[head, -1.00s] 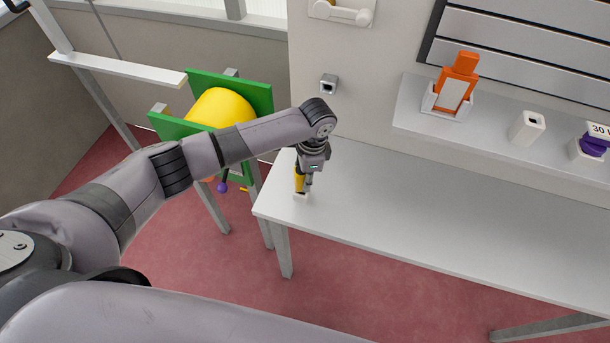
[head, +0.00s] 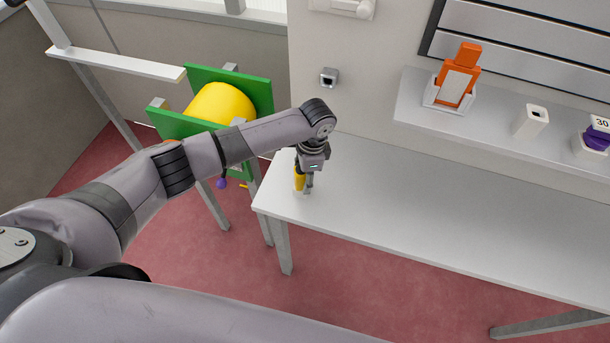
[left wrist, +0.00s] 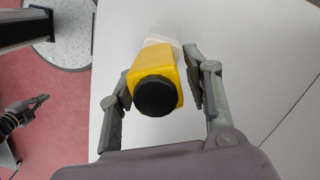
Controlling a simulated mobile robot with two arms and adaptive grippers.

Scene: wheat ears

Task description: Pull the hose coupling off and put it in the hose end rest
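The hose coupling, a yellow block with a black round end (left wrist: 155,97), stands between the fingers of my left gripper (left wrist: 158,88). In the left wrist view a narrow gap shows beside it at the right finger; the left finger is very close to it. In the head view the coupling (head: 299,180) and my left gripper (head: 304,186) are low over the table's left end. A white piece, seemingly the hose end rest (left wrist: 153,42), shows just behind the coupling; how deep the coupling sits in it is hidden. My right gripper (left wrist: 36,104) shows small at the left.
The white table (head: 420,225) is clear to the right. A shelf (head: 480,133) holds an orange item (head: 461,79), a white holder (head: 531,121) and a purple item (head: 596,141). A square wall socket (head: 329,77) is above. A yellow drum (head: 221,104) in a green frame stands left.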

